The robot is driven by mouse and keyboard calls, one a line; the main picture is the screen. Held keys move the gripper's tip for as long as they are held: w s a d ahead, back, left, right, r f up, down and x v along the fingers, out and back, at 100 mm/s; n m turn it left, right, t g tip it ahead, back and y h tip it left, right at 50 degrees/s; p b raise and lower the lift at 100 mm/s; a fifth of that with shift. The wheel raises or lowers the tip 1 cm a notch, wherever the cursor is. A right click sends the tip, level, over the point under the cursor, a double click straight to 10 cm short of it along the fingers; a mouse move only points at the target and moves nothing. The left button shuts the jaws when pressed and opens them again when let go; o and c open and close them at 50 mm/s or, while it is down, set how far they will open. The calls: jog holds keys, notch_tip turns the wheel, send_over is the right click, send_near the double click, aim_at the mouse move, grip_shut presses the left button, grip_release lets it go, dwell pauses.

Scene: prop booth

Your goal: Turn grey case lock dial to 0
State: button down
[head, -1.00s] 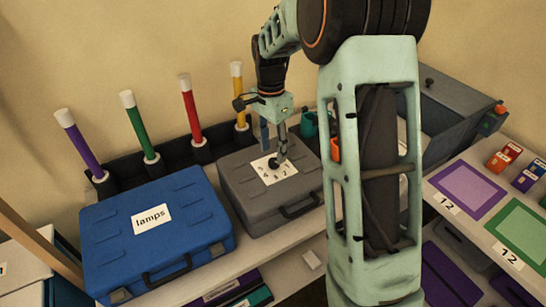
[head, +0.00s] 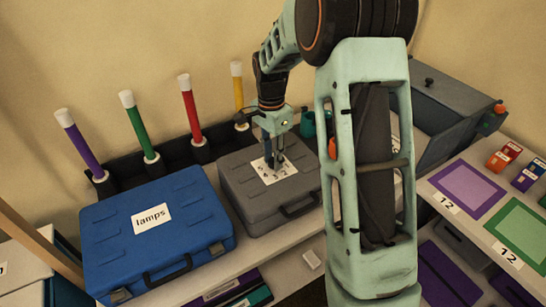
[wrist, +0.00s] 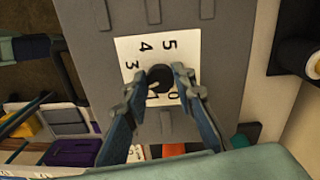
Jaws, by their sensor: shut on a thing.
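The grey case (head: 237,184) lies flat on the shelf, right of the blue case. A white number card (wrist: 127,48) is on its lid; 5, 4, 3 and 0 are legible in the wrist view. The dark round dial (wrist: 158,80) stands at the card's middle; which number it points to is unclear. My gripper (wrist: 160,76) is shut on the dial, one finger on each side. In the head view, my gripper (head: 274,160) points down at the card and its fingers mostly hide the dial and some numbers.
The blue case (head: 110,235) labelled "lamps" is close on the left. Several coloured tubes (head: 190,105) stand in a black rack behind the cases. A teal and an orange item are right of the grey case, partly behind my arm. A grey box (head: 440,105) stands at the right.

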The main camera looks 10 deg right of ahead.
jog(key=shift+n, duration=0.3)
jog(key=n, duration=0.3)
jog(key=shift+n, duration=0.3)
jog(key=n, duration=0.4)
jog(key=shift+s+n+b, duration=0.1)
jog(key=shift+n+b, duration=0.2)
jog(key=n, duration=0.4)
jog(key=shift+d+n+t, duration=0.1)
jog(key=shift+n+t, duration=0.2)
jog(key=shift+n, duration=2.2)
jog(key=c, duration=1.6)
grip_release()
